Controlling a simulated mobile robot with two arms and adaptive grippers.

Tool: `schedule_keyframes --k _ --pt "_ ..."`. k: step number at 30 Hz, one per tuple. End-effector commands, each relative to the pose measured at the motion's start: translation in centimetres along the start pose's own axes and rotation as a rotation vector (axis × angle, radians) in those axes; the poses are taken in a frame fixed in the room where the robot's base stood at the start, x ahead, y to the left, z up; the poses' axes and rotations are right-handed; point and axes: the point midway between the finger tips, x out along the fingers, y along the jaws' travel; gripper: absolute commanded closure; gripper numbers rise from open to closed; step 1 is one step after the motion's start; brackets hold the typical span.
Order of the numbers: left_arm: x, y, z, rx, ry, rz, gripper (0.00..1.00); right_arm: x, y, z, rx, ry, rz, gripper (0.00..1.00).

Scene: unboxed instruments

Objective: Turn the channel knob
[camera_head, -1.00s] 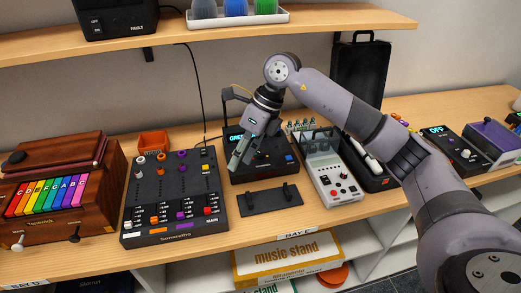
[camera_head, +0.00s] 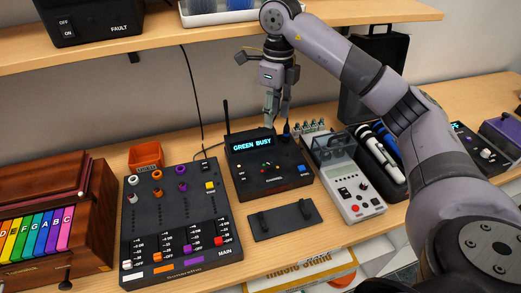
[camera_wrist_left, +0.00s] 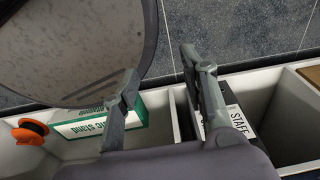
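A black console (camera_head: 262,180) with a lit display reading "GREEN BUSY" stands mid-shelf, with an antenna (camera_head: 226,118) at its back left. A small dark knob-like part (camera_head: 286,131) stands at its back right; I cannot read a channel label on it. My right gripper (camera_head: 276,118) points down just above and beside that part, its fingers slightly apart with nothing seen between them. I cannot tell whether a finger touches it. My left gripper (camera_wrist_left: 162,88) shows only in the left wrist view, its fingers wide apart and empty, above the lower storage bins.
A slider mixer (camera_head: 180,230) and an orange tray (camera_head: 146,155) stand left of the console. A black plate with two handles (camera_head: 285,219) lies in front. A white-grey instrument (camera_head: 350,190) stands close on the right. The upper shelf (camera_head: 150,40) overhangs behind.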

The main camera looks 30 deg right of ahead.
Motion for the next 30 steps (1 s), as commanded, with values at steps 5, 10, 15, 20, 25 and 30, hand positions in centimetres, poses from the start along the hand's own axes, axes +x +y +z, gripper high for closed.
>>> schedule_keyframes --k 5,10,15,20,25,30 --pt "-0.1 0.1 0.4 0.0 -0.006 0.001 0.6 0.3 0.0 0.0 -0.001 0.001 0.001 0.61" --pt "-0.8 0.3 1.7 -0.001 -0.026 0.003 0.6 2.2 0.1 -0.1 -0.001 0.004 0.002 0.61" --pt "-1.8 0.4 2.5 -0.001 -0.039 0.005 0.6 5.7 0.1 -0.1 -0.001 0.005 0.003 0.61" --pt "-2.7 0.3 2.1 -0.001 -0.035 0.004 0.6 9.2 0.1 -0.1 -0.001 0.005 0.004 0.61" --pt "-3.6 0.2 0.8 -0.001 -0.018 0.003 0.6 12.7 0.1 0.0 0.0 0.003 0.003 0.61" --pt "-4.3 0.1 0.3 -0.001 -0.01 0.002 0.6 15.6 0.1 0.0 -0.001 0.002 0.003 0.61"
